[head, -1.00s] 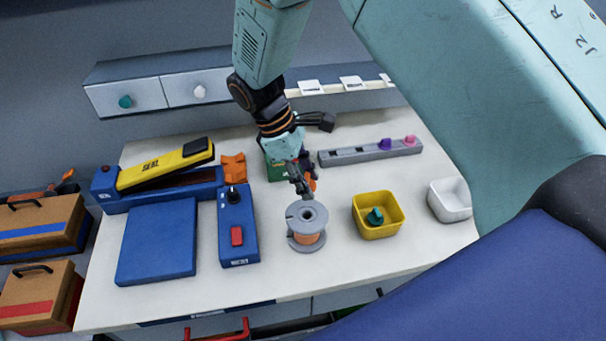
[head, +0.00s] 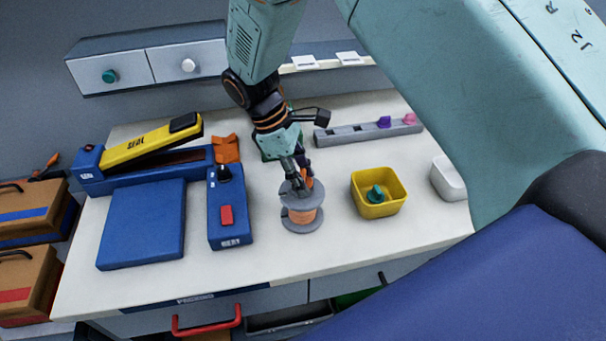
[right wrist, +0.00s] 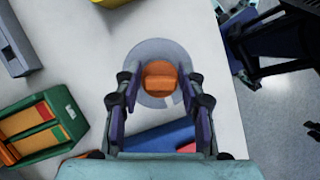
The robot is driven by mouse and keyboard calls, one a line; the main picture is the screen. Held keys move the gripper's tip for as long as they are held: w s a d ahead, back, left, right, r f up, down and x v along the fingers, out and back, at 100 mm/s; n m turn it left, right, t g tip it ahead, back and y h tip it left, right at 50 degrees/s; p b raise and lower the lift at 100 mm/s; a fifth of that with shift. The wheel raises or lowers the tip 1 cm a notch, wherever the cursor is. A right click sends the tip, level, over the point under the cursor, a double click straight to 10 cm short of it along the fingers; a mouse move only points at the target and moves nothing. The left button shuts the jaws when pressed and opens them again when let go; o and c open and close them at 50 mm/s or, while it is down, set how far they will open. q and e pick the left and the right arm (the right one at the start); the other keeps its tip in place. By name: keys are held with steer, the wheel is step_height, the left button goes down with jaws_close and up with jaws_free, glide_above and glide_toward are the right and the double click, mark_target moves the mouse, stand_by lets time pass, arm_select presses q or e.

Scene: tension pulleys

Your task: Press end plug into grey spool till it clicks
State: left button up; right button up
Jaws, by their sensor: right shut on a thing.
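The grey spool (head: 301,218) stands upright on the white table, with orange winding between its flanges. My right gripper (head: 304,184) points down at its top flange and is shut on the orange end plug (head: 306,179). In the right wrist view the plug (right wrist: 159,78) sits between the fingers of my right gripper (right wrist: 159,92), over the middle of the spool's flange (right wrist: 142,56). The plug hides the hole. I cannot tell whether the plug is in the hole or only touches the flange. My left gripper is not in view.
A yellow bin (head: 378,205) with a teal piece stands right of the spool. A blue box (head: 229,225) with a red button stands left of it. A grey rail (head: 350,134) with purple and pink pieces lies behind. The table in front of the spool is clear.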

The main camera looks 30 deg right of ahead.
steer(key=shift+w, duration=0.15)
steer(key=shift+s+d, duration=0.1)
steer(key=shift+s, duration=0.1)
steer(key=shift+w+f+p, duration=0.2)
steer(key=shift+p, duration=0.15)
steer(key=shift+s, duration=0.15)
stand_by(0.3)
steer(key=shift+w, duration=0.2)
steer(key=shift+s+p, duration=0.1)
steer(key=shift+p, duration=0.25)
stand_by(0.4)
